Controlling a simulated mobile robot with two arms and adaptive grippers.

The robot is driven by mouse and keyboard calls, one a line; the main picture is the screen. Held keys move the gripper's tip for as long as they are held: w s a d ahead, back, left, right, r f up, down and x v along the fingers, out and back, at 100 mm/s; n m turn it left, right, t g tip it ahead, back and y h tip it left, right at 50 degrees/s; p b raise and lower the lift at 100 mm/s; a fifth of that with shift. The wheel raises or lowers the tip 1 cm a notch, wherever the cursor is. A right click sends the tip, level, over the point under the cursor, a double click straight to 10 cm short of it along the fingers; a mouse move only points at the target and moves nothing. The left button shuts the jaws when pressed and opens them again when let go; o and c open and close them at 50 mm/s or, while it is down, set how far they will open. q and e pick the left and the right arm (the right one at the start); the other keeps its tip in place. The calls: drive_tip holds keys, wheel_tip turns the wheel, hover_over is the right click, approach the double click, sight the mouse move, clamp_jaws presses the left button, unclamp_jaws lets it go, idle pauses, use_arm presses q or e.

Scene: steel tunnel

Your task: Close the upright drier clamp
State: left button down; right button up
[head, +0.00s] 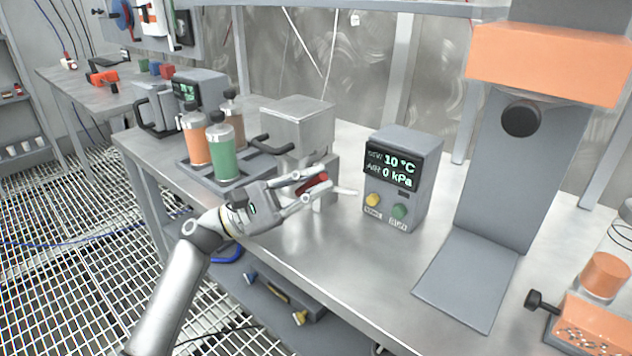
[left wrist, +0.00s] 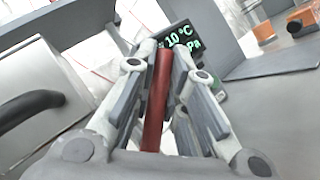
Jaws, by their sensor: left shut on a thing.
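My left gripper (head: 318,187) is in front of the steel box (head: 297,122) with a black handle, which I take to be the drier. It is shut on a red bar (head: 312,185), which looks like the clamp's handle. In the left wrist view, the red bar (left wrist: 157,105) runs lengthwise between the fingers of the gripper (left wrist: 165,52). The clamp's body and pivot are hidden behind the fingers, so its exact position cannot be told. The box's black handle (left wrist: 30,108) shows at the left of that view. My right gripper is not in view.
A grey display unit (head: 403,180) reading 10 °C and 0 kPa stands right of the gripper. A tray of several bottles (head: 222,152) is to the left. A grey stand with an orange head (head: 548,65) is at the right. The front bench top (head: 330,255) is clear.

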use_arm(q)
drive_tip(key=c, duration=1.5)
unclamp_jaws()
drive_tip(key=shift+o, duration=0.2)
drive_tip(key=v, duration=1.2)
